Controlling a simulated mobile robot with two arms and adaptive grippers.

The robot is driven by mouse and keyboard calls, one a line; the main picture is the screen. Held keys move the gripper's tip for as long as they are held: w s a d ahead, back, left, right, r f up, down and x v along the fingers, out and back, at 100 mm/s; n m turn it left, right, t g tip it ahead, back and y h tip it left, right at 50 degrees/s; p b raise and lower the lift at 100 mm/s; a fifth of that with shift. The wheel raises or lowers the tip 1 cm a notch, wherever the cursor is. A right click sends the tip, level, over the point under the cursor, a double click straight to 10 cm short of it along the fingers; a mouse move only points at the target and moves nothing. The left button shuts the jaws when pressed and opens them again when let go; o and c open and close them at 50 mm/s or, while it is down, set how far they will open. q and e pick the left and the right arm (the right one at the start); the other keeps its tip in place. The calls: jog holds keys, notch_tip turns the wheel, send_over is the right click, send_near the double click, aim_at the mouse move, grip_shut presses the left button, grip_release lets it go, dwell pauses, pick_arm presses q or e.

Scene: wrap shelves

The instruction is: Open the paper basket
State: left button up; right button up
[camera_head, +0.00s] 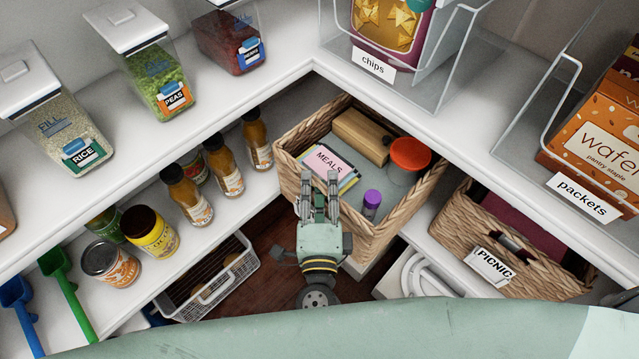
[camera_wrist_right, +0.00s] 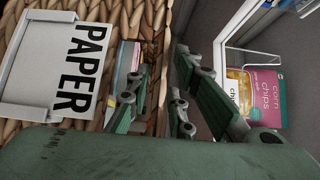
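The woven paper basket (camera_head: 403,217) stands in the back corner of the lower shelf. Its front carries a white PAPER label (camera_wrist_right: 55,65), seen close up in the right wrist view. The woven wall (camera_wrist_right: 140,18) has a handle opening beside the label. My right gripper (camera_head: 320,182) is at the basket's front rim, its two fingers apart. In the wrist view the fingers (camera_wrist_right: 162,90) show on either side of the woven rim strip by the opening; whether they touch it is unclear. My left gripper is not in view.
The PICNIC basket (camera_head: 540,272) stands to the right. Bottles (camera_head: 187,193) and a wire basket (camera_head: 215,287) are left. The upper shelf edge (camera_head: 312,68) overhangs behind.

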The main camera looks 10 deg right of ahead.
jog(key=shift+o, duration=0.8)
jog(key=shift+s, duration=0.1)
jog(key=s+a, duration=0.1)
jog(key=s, duration=1)
jog(key=shift+s+a, duration=0.25)
jog(key=shift+s, duration=0.1)
